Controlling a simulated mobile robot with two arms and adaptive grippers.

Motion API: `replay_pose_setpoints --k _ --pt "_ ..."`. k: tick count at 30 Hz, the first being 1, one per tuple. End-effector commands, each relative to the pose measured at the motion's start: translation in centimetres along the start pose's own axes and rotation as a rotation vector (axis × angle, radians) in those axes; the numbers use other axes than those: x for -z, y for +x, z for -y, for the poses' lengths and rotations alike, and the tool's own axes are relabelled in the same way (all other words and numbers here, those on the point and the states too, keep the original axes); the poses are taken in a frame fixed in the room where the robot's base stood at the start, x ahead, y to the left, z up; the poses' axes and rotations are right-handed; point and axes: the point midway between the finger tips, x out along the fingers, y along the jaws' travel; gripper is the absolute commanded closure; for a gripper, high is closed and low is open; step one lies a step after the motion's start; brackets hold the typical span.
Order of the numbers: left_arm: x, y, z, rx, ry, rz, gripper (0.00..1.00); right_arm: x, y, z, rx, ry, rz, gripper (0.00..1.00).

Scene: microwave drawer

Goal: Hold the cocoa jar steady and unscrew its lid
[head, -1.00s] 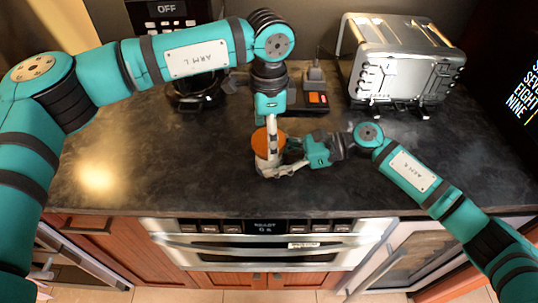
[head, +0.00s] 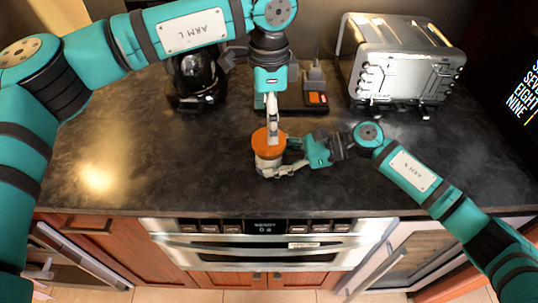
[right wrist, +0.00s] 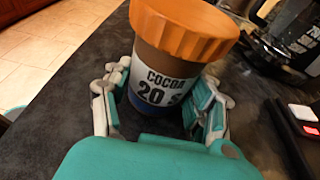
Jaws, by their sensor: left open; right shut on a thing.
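The cocoa jar (head: 266,161) stands upright on the dark counter, with its orange lid (head: 264,143) on top. In the right wrist view the jar's label (right wrist: 160,84) reads COCOA, and the ribbed lid (right wrist: 182,28) sits on the jar. My right gripper (head: 279,170) is shut around the jar's body; its fingers (right wrist: 158,102) show on both sides, below the lid. My left gripper (head: 271,128) is open and points down above the lid. It holds nothing. Its fingertips overlap the lid's far edge in the head view, so I cannot tell the exact gap.
A black coffee maker (head: 196,80) stands behind and left of the jar. A dark device with an orange-red button (head: 316,98) lies behind the jar. A silver toaster (head: 405,65) stands at the back right. The counter's left part (head: 140,150) is clear.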

Motion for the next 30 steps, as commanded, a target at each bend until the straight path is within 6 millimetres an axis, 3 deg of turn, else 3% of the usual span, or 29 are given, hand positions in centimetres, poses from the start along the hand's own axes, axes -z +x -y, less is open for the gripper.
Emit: replay_pose_setpoints --k 5,18,24,30 --pt "0.0 -0.4 0.0 0.001 0.174 0.0 0.14 0.1 0.0 0.0 0.002 0.0 -0.002 1.0" --pt "0.0 -2.0 0.0 0.001 0.996 0.0 0.14 0.1 0.0 0.0 0.001 0.0 -0.001 1.0" --pt "0.0 -2.3 0.0 0.001 1.164 0.0 0.14 0.1 0.0 0.0 0.001 0.0 -0.001 1.0" --pt "-0.1 -1.0 -0.1 -0.003 1.189 0.001 0.14 0.0 0.0 0.0 0.001 0.0 -0.001 1.0"
